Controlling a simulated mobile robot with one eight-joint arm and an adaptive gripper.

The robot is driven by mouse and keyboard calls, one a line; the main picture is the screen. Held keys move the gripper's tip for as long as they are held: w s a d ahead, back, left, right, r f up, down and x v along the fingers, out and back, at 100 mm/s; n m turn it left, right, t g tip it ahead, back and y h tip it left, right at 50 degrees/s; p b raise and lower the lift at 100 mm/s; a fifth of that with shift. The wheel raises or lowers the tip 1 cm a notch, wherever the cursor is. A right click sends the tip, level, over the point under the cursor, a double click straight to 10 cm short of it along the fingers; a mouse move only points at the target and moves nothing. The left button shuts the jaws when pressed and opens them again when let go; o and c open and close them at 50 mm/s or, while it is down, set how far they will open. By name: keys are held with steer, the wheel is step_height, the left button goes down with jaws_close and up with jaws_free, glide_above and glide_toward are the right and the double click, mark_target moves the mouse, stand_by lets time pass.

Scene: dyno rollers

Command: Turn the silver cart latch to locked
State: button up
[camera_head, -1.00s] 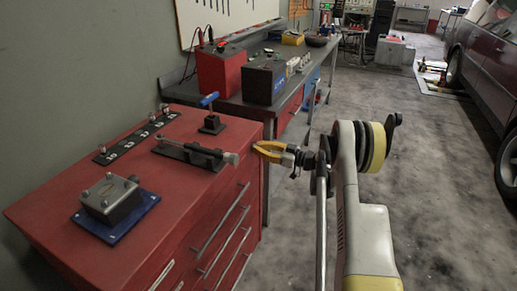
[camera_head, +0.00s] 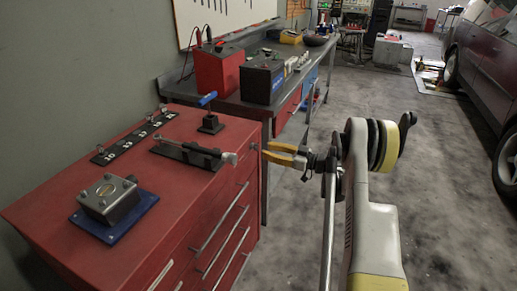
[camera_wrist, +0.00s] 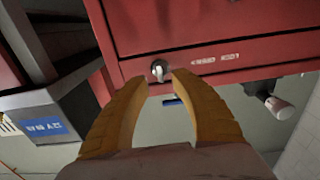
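The silver latch (camera_wrist: 159,68) is a small rounded knob on the front of the red cart (camera_wrist: 215,25) in the wrist view. It also shows in the head view as a small light spot (camera_head: 254,147) on the cart's right side. My gripper (camera_wrist: 162,78) has two curved yellow-orange fingers, open, with the latch just beyond the gap between their tips. I cannot tell whether either finger touches it. In the head view my gripper (camera_head: 266,150) points left at the cart's side. The latch's exact turn angle is too small to read.
A toggle clamp (camera_head: 190,152) lies on the cart top near this side, its end overhanging the edge. A blue-handled fixture (camera_head: 210,121) and a block on a blue plate (camera_head: 112,200) also stand there.

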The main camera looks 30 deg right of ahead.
steer(key=v, duration=0.6)
steer(key=shift+s+d, duration=0.25)
steer(key=shift+s, duration=0.1)
